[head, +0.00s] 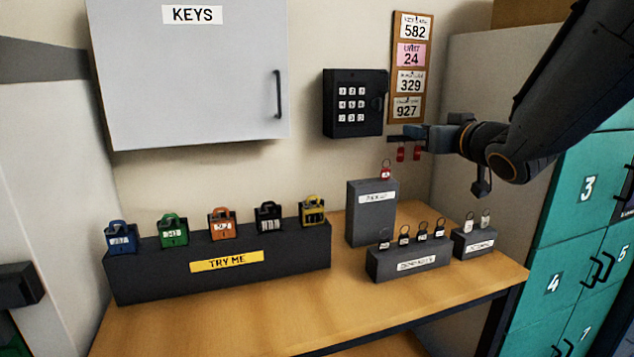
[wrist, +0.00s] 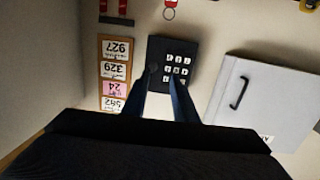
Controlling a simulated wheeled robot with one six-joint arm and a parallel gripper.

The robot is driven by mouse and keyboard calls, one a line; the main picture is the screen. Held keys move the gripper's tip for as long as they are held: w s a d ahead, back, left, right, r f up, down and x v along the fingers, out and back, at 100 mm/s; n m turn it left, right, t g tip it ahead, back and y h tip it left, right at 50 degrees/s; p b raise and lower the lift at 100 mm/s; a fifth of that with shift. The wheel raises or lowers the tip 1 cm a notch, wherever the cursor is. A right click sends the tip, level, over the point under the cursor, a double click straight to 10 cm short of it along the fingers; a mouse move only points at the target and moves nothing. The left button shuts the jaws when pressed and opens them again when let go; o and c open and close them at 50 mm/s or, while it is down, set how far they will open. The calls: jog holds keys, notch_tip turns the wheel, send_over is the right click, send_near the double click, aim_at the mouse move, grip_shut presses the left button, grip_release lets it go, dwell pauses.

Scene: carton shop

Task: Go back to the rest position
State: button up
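My gripper (head: 412,137) is at the end of my dark arm, which reaches in from the upper right. It is raised above the wooden table (head: 200,325) in front of the wall. In the wrist view my gripper's two fingers (wrist: 163,82) stand apart with nothing between them, so it is open and empty. The fingers overlap the lower part of the black keypad box (wrist: 162,48) in that picture. The keypad box also shows left of my gripper in the head view (head: 355,103).
A rail with red key tags (head: 401,154) hangs close by my gripper. A number board (head: 393,65), a grey key cabinet (head: 190,75) and teal lockers (head: 575,210) surround it. Below stand a grey tag box (head: 372,222), smaller tag holders (head: 408,262) and a padlock block (head: 150,275).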

jog(key=s+f+m+g+h, duration=0.1)
jog(key=s+f+g, duration=0.2)
jog(key=f, duration=0.6)
jog(key=s+f+m+g+h, duration=0.1)
jog(key=s+f+g+h, duration=0.1)
jog(key=s+f+g, duration=0.2)
jog(key=s+f+m+g+h, duration=0.1)
jog(key=s+f+g+h, duration=0.1)
jog(key=s+f, duration=0.5)
jog(key=shift+s+d+f+g, duration=0.15)
jog(key=shift+f+g, duration=0.1)
jog(key=shift+f, duration=0.85)
jog(key=shift+s+a+f+g, duration=0.1)
jog(key=shift+f+g, duration=0.1)
jog(key=shift+f, duration=0.9)
jog(key=shift+s+d+f+g, duration=0.15)
jog(key=shift+f+g, duration=0.1)
jog(key=shift+f, duration=0.85)
jog(key=s+a+f+g, duration=0.2)
jog(key=s+f, duration=0.1)
jog(key=s, duration=0.3)
jog(key=s+a+f+g, duration=0.2)
jog(key=s+f+g, duration=0.1)
jog(key=s, duration=0.4)
jog(key=shift+s+y, duration=0.15)
jog(key=shift+y, duration=0.25)
